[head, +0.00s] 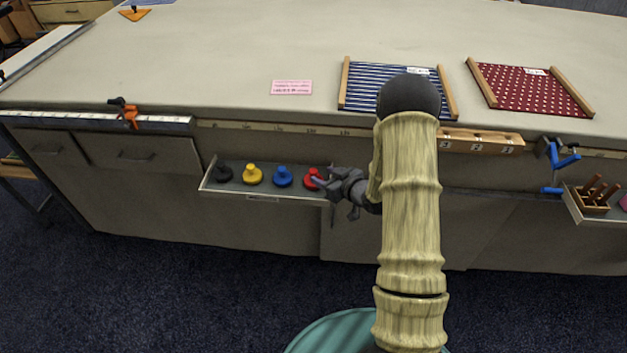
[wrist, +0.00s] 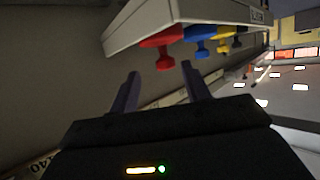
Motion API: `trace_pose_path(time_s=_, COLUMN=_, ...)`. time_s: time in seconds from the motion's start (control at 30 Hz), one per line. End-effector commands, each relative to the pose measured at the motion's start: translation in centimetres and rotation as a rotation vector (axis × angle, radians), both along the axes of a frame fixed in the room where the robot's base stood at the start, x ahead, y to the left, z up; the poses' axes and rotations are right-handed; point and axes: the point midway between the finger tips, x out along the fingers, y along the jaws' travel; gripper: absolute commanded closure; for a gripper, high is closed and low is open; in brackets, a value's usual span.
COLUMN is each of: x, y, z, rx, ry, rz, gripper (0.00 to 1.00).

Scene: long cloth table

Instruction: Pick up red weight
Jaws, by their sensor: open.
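The red weight (head: 312,178) stands at the right end of a row of weights on a narrow pull-out shelf (head: 290,197) on the table's front. My gripper (head: 326,190) is beside it, to its right, with the fingers pointing left toward it. In the wrist view my gripper (wrist: 160,75) shows two spread fingers with nothing between them. The red weight (wrist: 163,45) appears just beyond the fingertips, with its knob between their lines. I cannot tell whether a finger touches it.
On the same shelf stand a blue weight (head: 283,177), a yellow weight (head: 252,174) and a black weight (head: 223,174). The table (head: 220,60) carries a striped blue cloth frame (head: 365,85) and a dotted red one (head: 530,90). An orange clamp (head: 128,114) and a blue clamp (head: 560,158) jut from the front edge.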

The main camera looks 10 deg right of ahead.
Motion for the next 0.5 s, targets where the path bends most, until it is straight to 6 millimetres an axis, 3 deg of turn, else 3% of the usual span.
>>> trace_pose_path(time_s=0.23, x=2.4, y=2.2, z=-0.5, rx=0.001, ry=-0.001, rz=0.004, gripper=0.53)
trace_pose_path(time_s=0.5, x=4.1, y=2.9, z=-1.3, rx=0.001, ry=0.000, rz=0.000, gripper=0.53)
